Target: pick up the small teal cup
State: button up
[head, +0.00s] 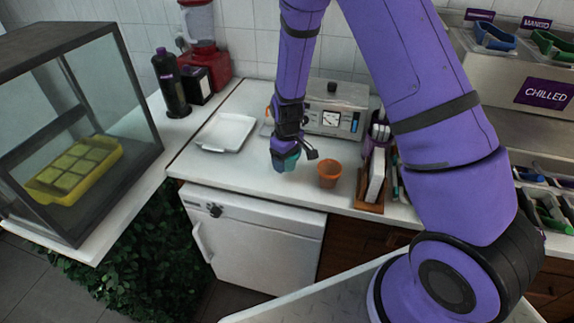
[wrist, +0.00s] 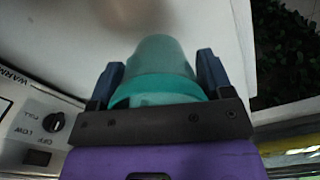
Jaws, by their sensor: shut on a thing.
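The small teal cup (wrist: 163,62) sits between the two fingers of my gripper (wrist: 160,75) in the wrist view, its sides against them. In the head view the cup (head: 290,161) shows as a teal patch at the tip of my gripper (head: 284,162), over the white counter, partly hidden by the fingers. My gripper is shut on the cup. I cannot tell whether the cup's base touches the counter.
An orange cup (head: 329,174) stands just right of my gripper. A steel warmer (head: 335,112) is behind it, and a white tray (head: 227,132) lies to the left. A wooden napkin holder (head: 371,192) stands further right. The counter's front edge is close.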

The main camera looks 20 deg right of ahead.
jog(key=s+r, duration=0.1)
jog(key=s, duration=1.5)
jog(key=shift+r, duration=0.15)
